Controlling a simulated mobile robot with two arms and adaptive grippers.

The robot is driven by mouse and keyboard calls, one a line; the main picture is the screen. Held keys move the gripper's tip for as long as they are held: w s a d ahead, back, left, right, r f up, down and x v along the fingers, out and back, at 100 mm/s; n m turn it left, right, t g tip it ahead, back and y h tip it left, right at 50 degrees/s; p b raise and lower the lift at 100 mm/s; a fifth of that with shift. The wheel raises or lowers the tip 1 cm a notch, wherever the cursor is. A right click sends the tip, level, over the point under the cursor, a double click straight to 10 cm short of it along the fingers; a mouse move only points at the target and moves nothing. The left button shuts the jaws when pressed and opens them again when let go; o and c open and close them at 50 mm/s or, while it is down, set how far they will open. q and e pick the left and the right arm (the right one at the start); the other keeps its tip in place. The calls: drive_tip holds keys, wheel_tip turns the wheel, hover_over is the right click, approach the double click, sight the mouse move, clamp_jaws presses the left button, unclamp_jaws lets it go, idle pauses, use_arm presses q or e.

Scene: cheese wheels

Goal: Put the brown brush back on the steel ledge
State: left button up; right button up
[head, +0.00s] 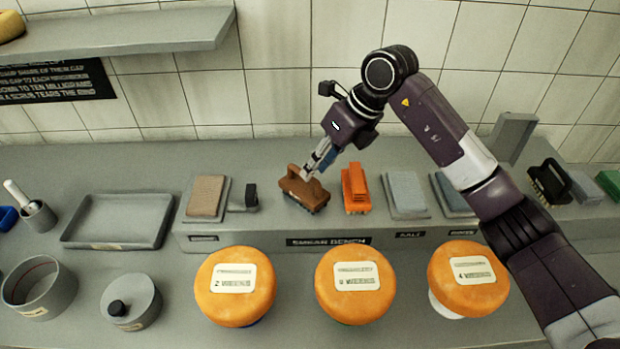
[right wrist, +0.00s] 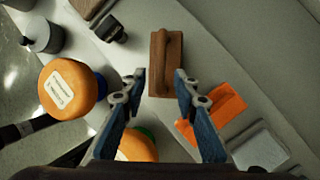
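The brown brush (head: 303,190), a block with a raised handle, sits upright on the steel ledge (head: 262,225), bristles down, between a small dark block and an orange brush. My right gripper (head: 314,166) is over the brush from above, tilted. In the right wrist view the brown brush (right wrist: 160,75) lies between the two spread fingertips of the right gripper (right wrist: 159,82), with a gap visible on the left side. The fingers look open; whether one touches the brush I cannot tell. My left gripper is not in view.
An orange brush (head: 356,188) stands close to the right of the brown one. A tan block (head: 206,196) and grey blocks (head: 405,191) also line the ledge. Several orange-topped cheese wheels (head: 355,284) stand in front. An empty tray (head: 118,220) lies at left.

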drive_tip(key=b+v, duration=0.1)
drive_tip(key=v, duration=0.6)
drive_tip(key=shift+r+b, duration=0.25)
drive_tip(key=shift+b, duration=0.05)
drive_tip(key=shift+d, duration=0.15)
